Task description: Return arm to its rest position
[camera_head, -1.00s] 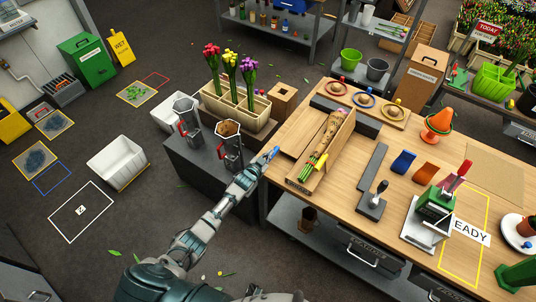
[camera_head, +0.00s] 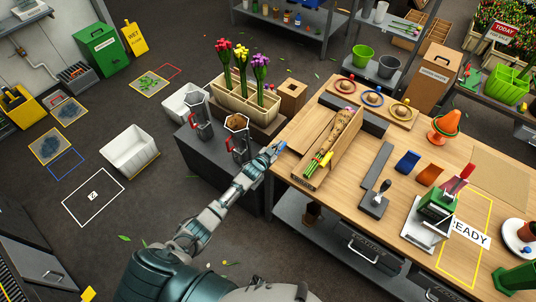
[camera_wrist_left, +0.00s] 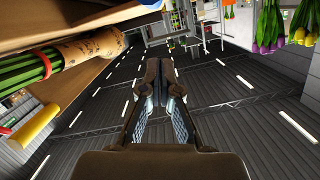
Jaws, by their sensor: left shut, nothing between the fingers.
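My left gripper (camera_head: 274,151) is empty and shut, with blue at its fingertips. It is at the left edge of the wooden workbench (camera_head: 345,208), left of the wooden trough. My left arm reaches up to it from the bottom of the head view. The dark fingers also show in the left wrist view (camera_wrist_left: 160,78), with nothing between them. A wrapped tulip bunch (camera_head: 338,134) lies in the wooden trough (camera_head: 325,169) on the bench. Its wrap and banded green stems show at upper left in the left wrist view (camera_wrist_left: 92,48). My right gripper is out of view.
Two metal pitchers (camera_head: 198,121) (camera_head: 237,146) stand on a dark cabinet (camera_head: 215,168) left of the gripper. Behind them, a wooden planter (camera_head: 243,106) holds red, yellow and purple tulips. A white bin (camera_head: 130,151) sits on open floor at left.

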